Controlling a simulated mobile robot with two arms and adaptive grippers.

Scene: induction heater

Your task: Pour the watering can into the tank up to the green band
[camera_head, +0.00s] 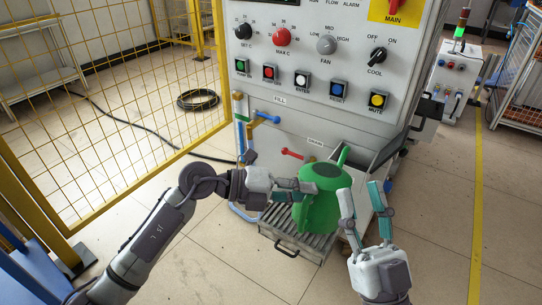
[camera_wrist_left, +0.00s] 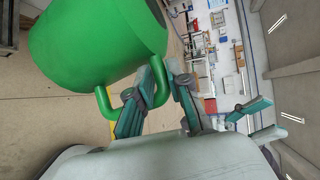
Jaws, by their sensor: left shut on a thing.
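The green watering can (camera_head: 322,212) hangs in front of the machine, close to upright, its dark top facing up and its spout (camera_head: 343,157) pointing up toward the machine. My left gripper (camera_head: 303,187) is shut on the can's handle, which shows between the fingers in the left wrist view (camera_wrist_left: 157,88). My right gripper (camera_head: 361,188) is open and empty, just right of the can. A grey open-topped bin (camera_head: 374,158), perhaps the tank, sits at the machine's base behind the can and is partly hidden.
The machine's panel (camera_head: 330,95) carries knobs and buttons, with a blue FILL handle (camera_head: 267,117) and a red DRAIN handle (camera_head: 292,153) below. A slatted tray (camera_head: 290,235) lies under the can.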

